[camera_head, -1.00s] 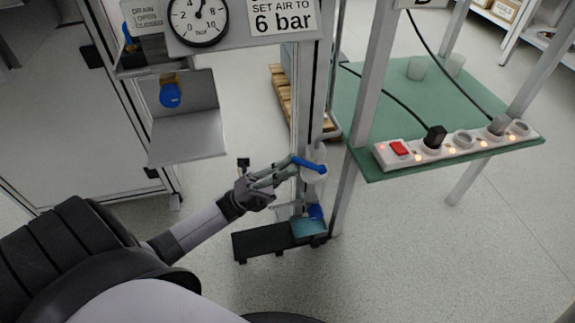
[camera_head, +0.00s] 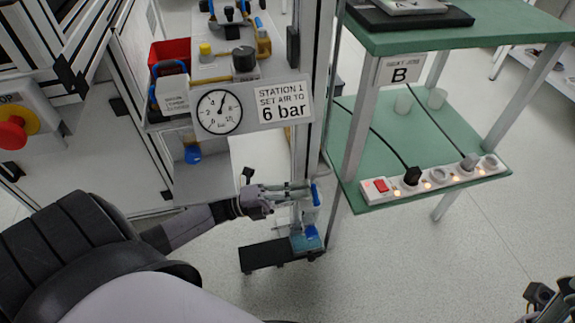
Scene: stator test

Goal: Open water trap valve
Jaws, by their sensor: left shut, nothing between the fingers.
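A blue lever (camera_head: 315,194) stands nearly upright on a pale, clear-looking trap body (camera_head: 309,212), low on the frame post. My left gripper (camera_head: 308,190) is shut and empty, with its fingertips right beside the lever; I cannot tell whether they touch it. A second blue part (camera_head: 312,233) sits below the trap, over a light-blue container (camera_head: 305,243). My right gripper (camera_head: 545,296) is partly in view at the bottom right corner, away from the trap; its fingers are not clear enough to judge.
A black shelf (camera_head: 270,255) lies low beside the container. A pressure gauge (camera_head: 218,111) and a 6 bar sign (camera_head: 283,101) are above. Another blue knob (camera_head: 193,155) hangs under the gauge. A green table (camera_head: 360,150) with a power strip (camera_head: 437,178) stands right.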

